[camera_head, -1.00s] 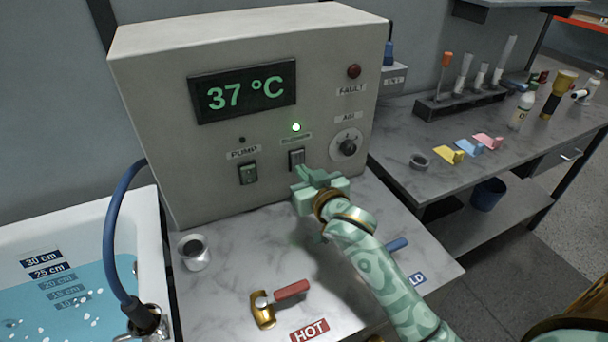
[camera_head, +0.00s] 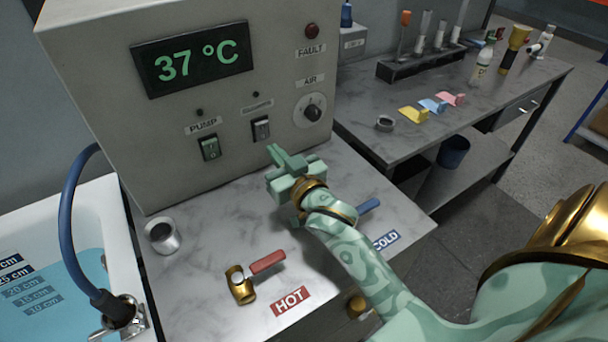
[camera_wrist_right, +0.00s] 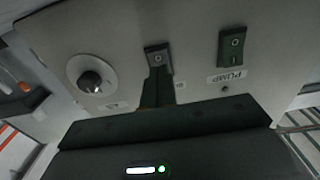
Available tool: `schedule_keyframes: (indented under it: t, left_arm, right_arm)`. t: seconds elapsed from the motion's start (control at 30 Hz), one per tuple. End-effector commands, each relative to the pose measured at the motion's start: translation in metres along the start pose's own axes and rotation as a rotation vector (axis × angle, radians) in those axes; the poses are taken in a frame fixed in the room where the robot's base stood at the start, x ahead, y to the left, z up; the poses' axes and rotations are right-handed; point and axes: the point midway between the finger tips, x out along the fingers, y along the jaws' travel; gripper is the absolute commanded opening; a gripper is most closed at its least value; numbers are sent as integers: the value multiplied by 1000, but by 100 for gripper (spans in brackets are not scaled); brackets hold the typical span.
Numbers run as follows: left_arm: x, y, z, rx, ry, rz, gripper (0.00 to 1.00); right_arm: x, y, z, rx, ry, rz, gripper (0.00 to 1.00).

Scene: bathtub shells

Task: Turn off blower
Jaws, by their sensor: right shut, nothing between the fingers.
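The blower switch (camera_head: 261,129) is a dark rocker on the front of the grey control box (camera_head: 90,110). Its label is too blurred to read fully, and the lamp (camera_head: 256,94) above it is dark. My right gripper (camera_head: 278,150) is shut and empty, just below and in front of this switch, apart from it. In the right wrist view the blower switch (camera_wrist_right: 158,57) stands just beyond my dark fingers (camera_wrist_right: 158,88). My left gripper is out of view.
The air dial (camera_head: 312,110) is right of the blower switch. A water-filled tub (camera_head: 85,210) stands at left.

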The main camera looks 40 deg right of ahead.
Motion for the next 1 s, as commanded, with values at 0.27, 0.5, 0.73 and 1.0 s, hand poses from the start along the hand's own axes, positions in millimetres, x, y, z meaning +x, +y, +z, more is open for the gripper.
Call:
schedule_keyframes:
  t: [0.27,0.5,0.73,1.0]
  left_arm:
    - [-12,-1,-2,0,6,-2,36]
    - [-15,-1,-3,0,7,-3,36]
    - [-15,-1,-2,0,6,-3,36]
    - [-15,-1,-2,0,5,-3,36]
  right_arm:
    - [-70,0,-1,3,-3,2,0]
    - [-112,0,0,3,-1,1,0]
    - [-124,0,0,3,2,1,0]
    - [-124,0,0,3,2,1,0]
